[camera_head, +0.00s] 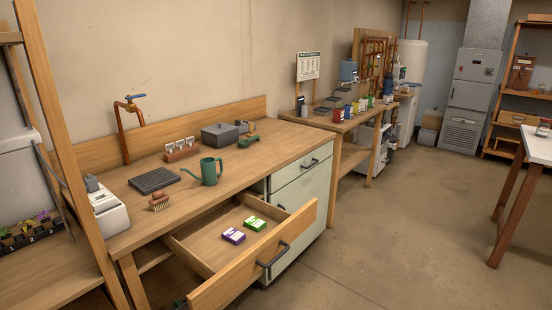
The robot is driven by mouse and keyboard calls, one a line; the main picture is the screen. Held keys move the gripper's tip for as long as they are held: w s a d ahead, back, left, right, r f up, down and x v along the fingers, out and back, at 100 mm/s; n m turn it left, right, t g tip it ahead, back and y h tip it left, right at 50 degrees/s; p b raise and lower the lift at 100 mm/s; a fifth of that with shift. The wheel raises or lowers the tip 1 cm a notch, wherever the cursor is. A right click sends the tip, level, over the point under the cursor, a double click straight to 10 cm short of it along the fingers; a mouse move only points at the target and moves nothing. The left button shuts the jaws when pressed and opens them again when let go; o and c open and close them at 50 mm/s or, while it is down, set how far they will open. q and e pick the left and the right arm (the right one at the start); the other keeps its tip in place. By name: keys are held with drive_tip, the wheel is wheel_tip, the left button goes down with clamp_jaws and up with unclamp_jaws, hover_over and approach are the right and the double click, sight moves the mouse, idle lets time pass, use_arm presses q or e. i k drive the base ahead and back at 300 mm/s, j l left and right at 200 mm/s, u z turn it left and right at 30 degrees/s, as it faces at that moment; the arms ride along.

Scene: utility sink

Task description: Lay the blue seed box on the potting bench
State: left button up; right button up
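A wooden bench (285,148), which looks like the potting bench, runs along the left wall. Its top drawer (245,262) is pulled well out. Inside the drawer lie a purple box (233,236) and a green box (255,224), flat and a little apart, both with pale labels. I see no box in the drawer that is clearly blue.
On the bench are a green watering can (209,172), a dark slatted tray (154,180), a brush (159,201), a grey lidded box (220,134) and a bottle rack (180,150). Bare wood lies right of the can. The open drawer juts over the floor.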

sight(253, 160)
drive_tip(key=i+l+z, duration=0.1)
drive_tip(key=z, duration=0.3)
drive_tip(key=i+z, duration=0.3)
drive_tip(key=z, duration=0.15)
drive_tip(key=i+z, duration=0.2)
drive_tip(key=z, duration=0.2)
drive_tip(key=i+j, duration=0.15)
drive_tip(key=i, duration=0.35)
drive_tip(key=i+j, duration=0.1)
drive_tip(key=i, duration=0.45)
drive_tip(key=i+j, duration=0.15)
drive_tip(key=i, duration=0.35)
drive_tip(key=i+j, duration=0.1)
drive_tip(key=i, duration=0.4)
drive_tip(key=i+u, duration=0.1)
drive_tip(key=i, duration=0.5)
drive_tip(key=i+l, duration=0.1)
drive_tip(key=i, duration=0.5)
drive_tip(key=i+l+u, duration=0.15)
drive_tip(key=i, duration=0.45)
drive_tip(key=i+u, duration=0.15)
drive_tip(key=u, duration=1.95)
